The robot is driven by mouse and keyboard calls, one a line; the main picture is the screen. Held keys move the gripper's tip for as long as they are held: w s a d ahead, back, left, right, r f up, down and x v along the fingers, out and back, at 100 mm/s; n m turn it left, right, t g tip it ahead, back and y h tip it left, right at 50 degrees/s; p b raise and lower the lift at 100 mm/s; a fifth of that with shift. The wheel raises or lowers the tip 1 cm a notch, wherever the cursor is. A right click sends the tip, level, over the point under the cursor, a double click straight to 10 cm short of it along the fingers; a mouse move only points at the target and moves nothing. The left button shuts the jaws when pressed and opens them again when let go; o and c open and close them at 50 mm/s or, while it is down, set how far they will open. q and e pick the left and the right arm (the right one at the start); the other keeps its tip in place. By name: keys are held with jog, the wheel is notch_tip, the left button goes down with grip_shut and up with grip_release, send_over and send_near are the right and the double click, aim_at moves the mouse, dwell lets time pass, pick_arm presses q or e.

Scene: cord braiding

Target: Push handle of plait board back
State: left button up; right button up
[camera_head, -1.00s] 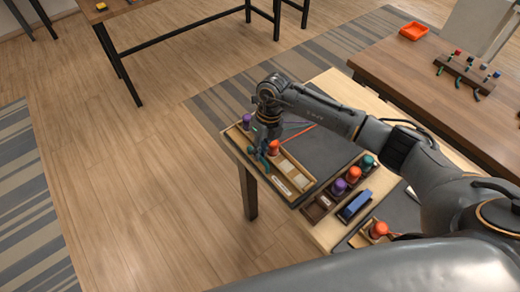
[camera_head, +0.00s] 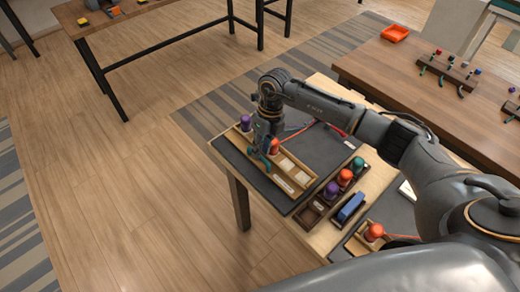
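The plait board appears to be the dark board (camera_head: 313,147) on the light wooden table, with a long wooden tray (camera_head: 297,167) along its left side. A purple bobbin (camera_head: 246,123) and an orange bobbin (camera_head: 275,146) stand upright in the tray. My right gripper (camera_head: 262,153) points down at the tray between these bobbins. A small teal part shows at its fingertips; I cannot tell whether it is touched or held. Finger opening is unclear, and no separate handle can be made out. A red cord and a blue cord lie behind the gripper. My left gripper is not in view.
A dark rack (camera_head: 314,210) with purple, red and teal bobbins stands to the right of the board. A blue block (camera_head: 350,207) and an orange bobbin (camera_head: 374,232) lie nearby.

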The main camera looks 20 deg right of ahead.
jog(key=shift+r, duration=0.2)
notch_tip(320, 180, up, 11)
jog(key=d, duration=0.2)
jog(key=shift+w+d+r, duration=0.15)
jog(key=shift+w+r, duration=0.05)
jog(key=shift+w, duration=0.15)
dwell(0.3)
